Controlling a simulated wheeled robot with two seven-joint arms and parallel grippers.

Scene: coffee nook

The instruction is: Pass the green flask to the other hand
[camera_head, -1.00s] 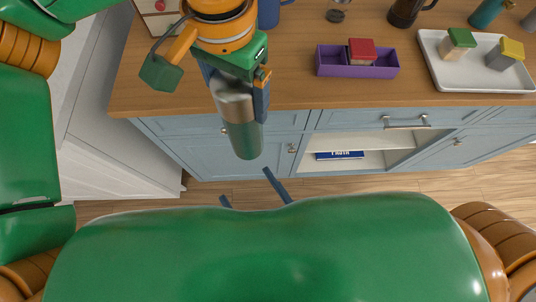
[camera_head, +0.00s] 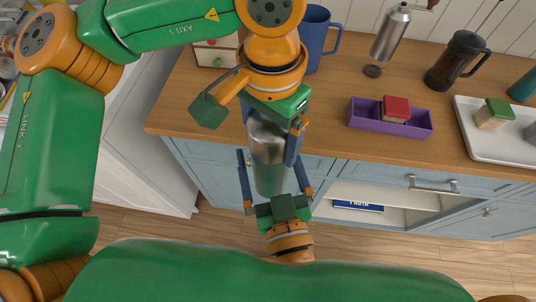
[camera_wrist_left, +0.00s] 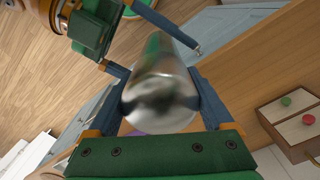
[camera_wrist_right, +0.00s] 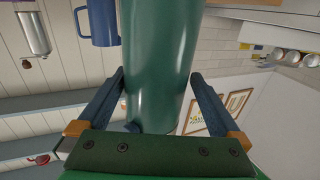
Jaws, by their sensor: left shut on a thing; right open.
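The green flask (camera_head: 268,168) has a shiny metal end and a green body. It hangs in front of the counter's edge. My left gripper (camera_head: 271,140) is shut on it near the metal end, which fills the middle of the left wrist view (camera_wrist_left: 160,98). My right gripper (camera_head: 268,160) comes up from below, open, with one finger on each side of the flask's lower part. In the right wrist view the green body (camera_wrist_right: 160,65) stands between the spread fingers, with a gap visible at the left finger.
The wooden counter (camera_head: 330,125) is behind. On it are a blue mug (camera_head: 316,40), a purple box (camera_head: 405,124) with a red-topped block, a dark French press (camera_head: 455,62) and a white tray (camera_head: 470,135). Blue cabinets (camera_head: 385,175) lie below.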

